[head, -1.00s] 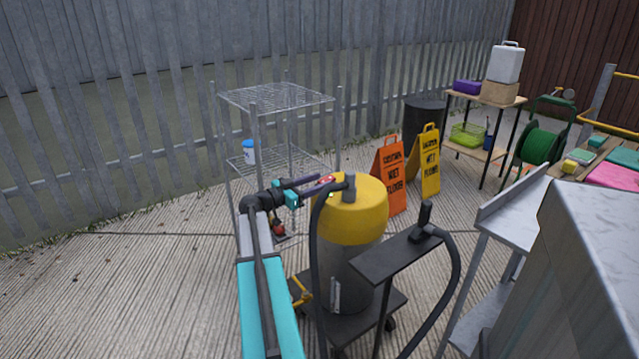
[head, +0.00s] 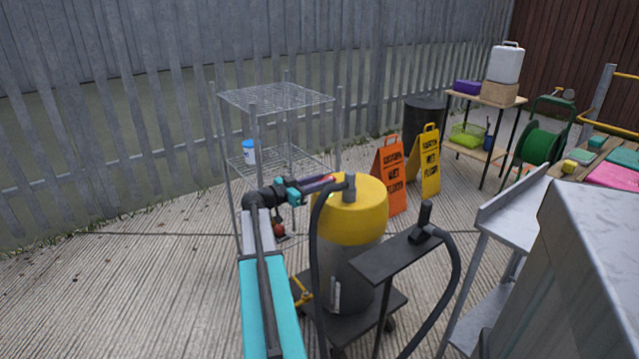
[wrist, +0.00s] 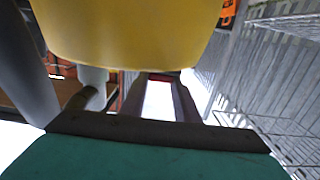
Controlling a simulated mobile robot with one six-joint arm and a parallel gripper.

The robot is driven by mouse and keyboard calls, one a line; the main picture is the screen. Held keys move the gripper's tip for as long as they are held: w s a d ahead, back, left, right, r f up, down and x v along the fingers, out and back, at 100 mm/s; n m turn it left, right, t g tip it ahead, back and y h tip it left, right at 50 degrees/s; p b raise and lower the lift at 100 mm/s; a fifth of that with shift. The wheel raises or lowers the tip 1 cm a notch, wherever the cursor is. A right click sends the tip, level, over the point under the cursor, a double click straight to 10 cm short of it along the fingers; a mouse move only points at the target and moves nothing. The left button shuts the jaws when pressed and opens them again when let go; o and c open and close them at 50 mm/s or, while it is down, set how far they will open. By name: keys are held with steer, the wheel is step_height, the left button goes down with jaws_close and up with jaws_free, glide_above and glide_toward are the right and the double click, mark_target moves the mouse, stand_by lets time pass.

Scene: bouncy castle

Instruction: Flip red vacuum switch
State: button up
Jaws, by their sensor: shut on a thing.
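The vacuum has a yellow top (head: 361,205) over a dark drum. It stands upright in the middle of the head view, and the yellow top fills the upper part of the wrist view (wrist: 125,30). My gripper (head: 329,182) reaches in from the left to the near left side of the yellow top. In the wrist view a small dark red piece, the red switch (wrist: 161,77), shows between my fingertips. My gripper is shut on it. Most of the switch is hidden by the fingers and the yellow top, so its position cannot be told.
A black hose (head: 316,262) runs from the vacuum's top, close to my gripper. A wire shelf (head: 275,97) stands behind my arm. Orange (head: 390,178) and yellow (head: 426,165) signs stand behind the vacuum. A dark stand (head: 385,262) is at its right.

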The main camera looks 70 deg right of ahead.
steer(key=shift+r, duration=0.1)
steer(key=shift+s+d+r+t+y+p, duration=0.1)
steer(key=shift+r+t+y+p, duration=0.15)
steer(key=shift+t+y, duration=0.35)
steer(key=shift+d+r+t+y+p, duration=0.1)
steer(key=shift+r+t+y+p, duration=0.15)
steer(key=shift+y, duration=0.55)
steer(key=shift+t+y+p, duration=0.3)
steer(key=shift+t+y, duration=0.05)
steer(key=shift+y, duration=0.15)
steer(key=shift+f, duration=0.1)
steer(key=o, duration=1)
steer(key=shift+o, duration=0.2)
